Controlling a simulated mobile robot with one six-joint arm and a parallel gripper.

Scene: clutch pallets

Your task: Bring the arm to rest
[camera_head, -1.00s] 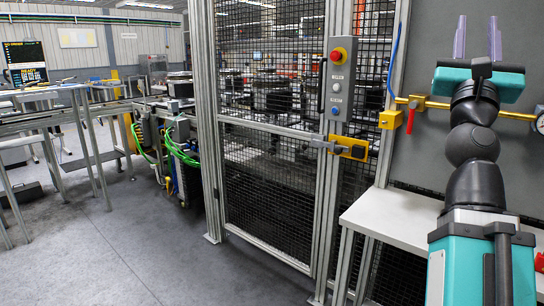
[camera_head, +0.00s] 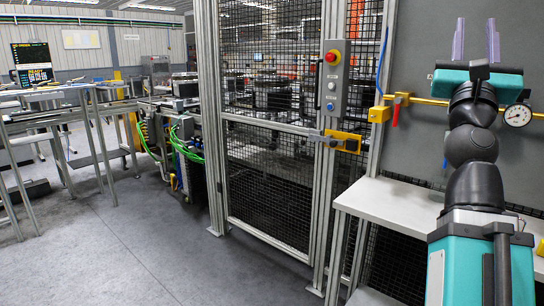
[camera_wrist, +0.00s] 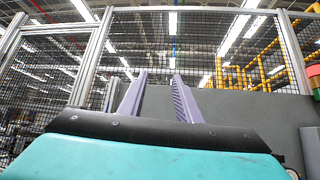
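My gripper (camera_head: 475,40) is at the upper right of the head view, with its two purple fingers pointing up. The fingers stand apart with nothing between them. In the wrist view my gripper (camera_wrist: 159,80) also shows open and empty, with mesh fencing and ceiling lights beyond it. My arm is folded upright in front of a grey panel and touches nothing that I can see.
A mesh safety gate (camera_head: 270,150) with a yellow latch (camera_head: 345,141) and a button box (camera_head: 334,80) stands in the middle. A white bench (camera_head: 400,208) is close by my arm. A gauge (camera_head: 517,115) hangs on the panel. Grey floor (camera_head: 130,265) is clear at left.

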